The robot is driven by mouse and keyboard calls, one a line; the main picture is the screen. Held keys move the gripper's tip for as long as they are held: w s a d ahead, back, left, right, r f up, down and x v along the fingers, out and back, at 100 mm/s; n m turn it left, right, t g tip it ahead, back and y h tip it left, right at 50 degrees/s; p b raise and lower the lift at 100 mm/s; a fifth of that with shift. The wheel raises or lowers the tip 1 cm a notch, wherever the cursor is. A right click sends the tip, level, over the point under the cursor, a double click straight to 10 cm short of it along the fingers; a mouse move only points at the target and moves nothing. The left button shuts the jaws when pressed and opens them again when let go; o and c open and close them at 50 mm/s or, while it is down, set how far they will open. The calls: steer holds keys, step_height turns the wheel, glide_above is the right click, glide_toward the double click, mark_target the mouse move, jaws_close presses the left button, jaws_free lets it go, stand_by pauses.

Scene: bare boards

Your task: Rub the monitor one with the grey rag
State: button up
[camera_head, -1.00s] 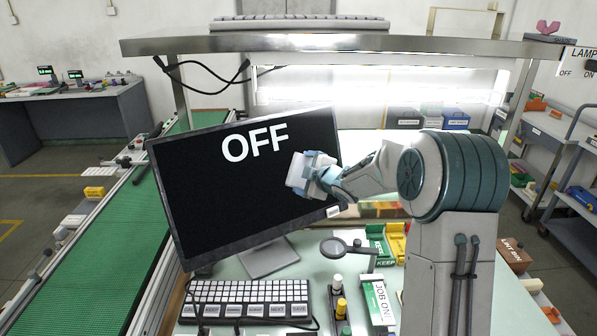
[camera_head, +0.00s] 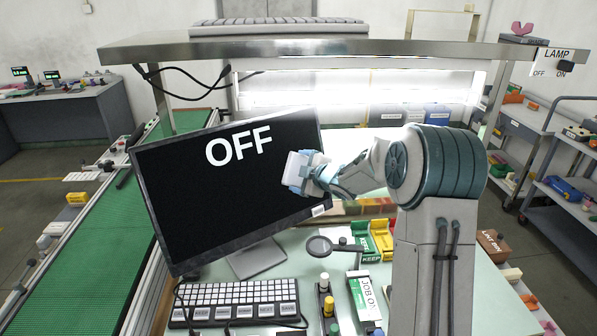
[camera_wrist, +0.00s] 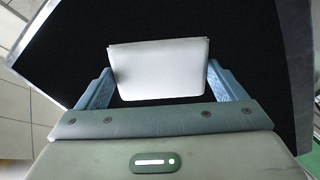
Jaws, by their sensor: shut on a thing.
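The monitor (camera_head: 215,200) stands on the workbench with a black screen and the word OFF in white near its top. In the wrist view its dark screen (camera_wrist: 250,60) fills most of the background. My gripper (camera_head: 312,178) is at the right part of the screen. It is shut on the grey rag (camera_head: 298,168), a pale grey folded pad. The rag (camera_wrist: 160,70) sits between the two blue fingers in the wrist view, facing the screen. I cannot tell whether the rag touches the screen.
A keyboard (camera_head: 235,302) lies in front of the monitor. A magnifying glass (camera_head: 320,246), small bottles (camera_head: 326,290) and green and yellow trays (camera_head: 372,240) are to its right. A metal shelf (camera_head: 300,46) spans above. A green conveyor (camera_head: 90,250) runs at left.

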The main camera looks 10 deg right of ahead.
steer(key=shift+v, duration=2.7)
steer(key=shift+p, duration=0.3)
steer(key=shift+v, duration=1.5)
